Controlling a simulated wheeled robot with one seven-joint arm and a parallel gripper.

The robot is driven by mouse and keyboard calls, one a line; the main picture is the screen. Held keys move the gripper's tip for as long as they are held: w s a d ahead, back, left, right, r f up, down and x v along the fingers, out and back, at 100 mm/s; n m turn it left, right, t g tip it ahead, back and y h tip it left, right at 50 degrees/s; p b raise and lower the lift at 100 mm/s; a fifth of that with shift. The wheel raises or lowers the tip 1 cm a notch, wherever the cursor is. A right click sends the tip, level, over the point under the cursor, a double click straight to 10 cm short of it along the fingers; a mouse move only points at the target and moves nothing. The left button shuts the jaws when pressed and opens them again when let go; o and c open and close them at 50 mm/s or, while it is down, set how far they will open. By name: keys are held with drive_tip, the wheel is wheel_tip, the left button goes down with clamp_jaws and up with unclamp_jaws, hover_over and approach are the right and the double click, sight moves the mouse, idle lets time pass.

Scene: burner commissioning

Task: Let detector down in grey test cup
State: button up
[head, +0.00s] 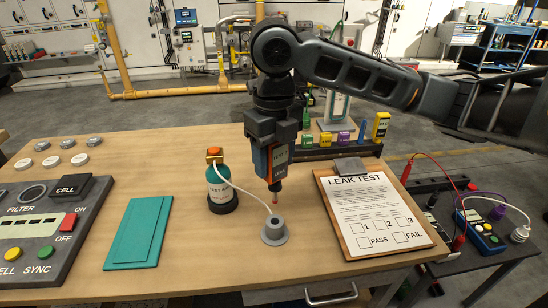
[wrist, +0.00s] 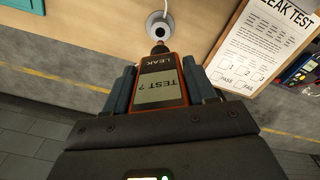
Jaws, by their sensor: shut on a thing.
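My gripper (head: 272,165) is shut on the leak detector (head: 279,160), an orange and dark handheld unit held upright with its probe pointing down. The wrist view shows the detector (wrist: 163,83) between the two fingers, its screen reading "TEST ?". Its probe's reddish tip is above the grey test cup (head: 274,232) and apart from it in the head view. The cup is a small grey cylinder on a round flange, with a white hose reaching it. In the wrist view the cup's dark opening (wrist: 160,30) shows just beyond the probe tip.
A green gas bottle (head: 221,187) with an orange top stands left of the cup. A "LEAK TEST" clipboard (head: 352,247) lies to the right. A green tray (head: 138,232) and a control panel (head: 38,232) are further left. A rack with coloured blocks (head: 325,150) stands behind.

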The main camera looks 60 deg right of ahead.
drive_tip(key=b, duration=0.5)
hover_over(274, 200)
drive_tip(key=shift+w+d+f, duration=0.15)
drive_tip(key=shift+d+f, duration=0.05)
drive_tip(key=shift+f, duration=1.15)
drive_tip(key=shift+w+d+f, duration=0.1)
drive_tip(key=shift+d+f, duration=0.05)
drive_tip(key=shift+f, duration=1.4)
drive_tip(key=shift+f+b, duration=0.3)
drive_tip(key=shift+f, duration=0.05)
drive_tip(key=shift+f+b, duration=1.95)
drive_tip(key=shift+f, duration=0.3)
drive_tip(key=o, duration=1.3)
drive_tip(key=shift+c, duration=0.2)
drive_tip(key=shift+r, duration=0.1)
wheel_tip(274, 200, up, 8)
drive_tip(key=shift+f+p, duration=0.15)
drive_tip(key=shift+p, duration=0.2)
